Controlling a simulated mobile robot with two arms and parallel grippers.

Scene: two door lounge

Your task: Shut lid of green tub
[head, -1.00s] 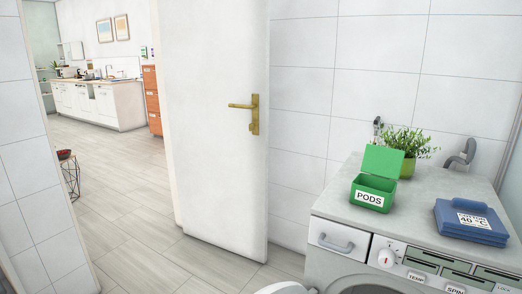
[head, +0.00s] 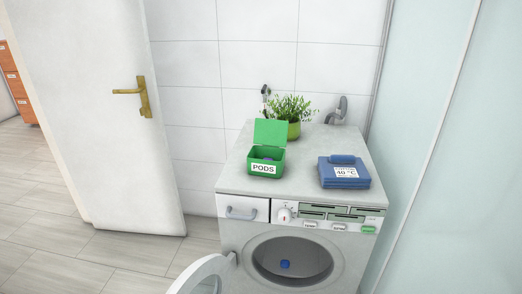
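A green tub (head: 265,170) labelled PODS stands on top of the washing machine (head: 228,181), toward its left. Its green lid (head: 270,132) is open and stands up at the back of the tub. Something bluish shows inside the tub. Neither of my grippers shows in the head view.
The machine's round door (head: 205,280) hangs open, with a small blue item (head: 285,264) in the drum. A white door (head: 95,110) is at left.

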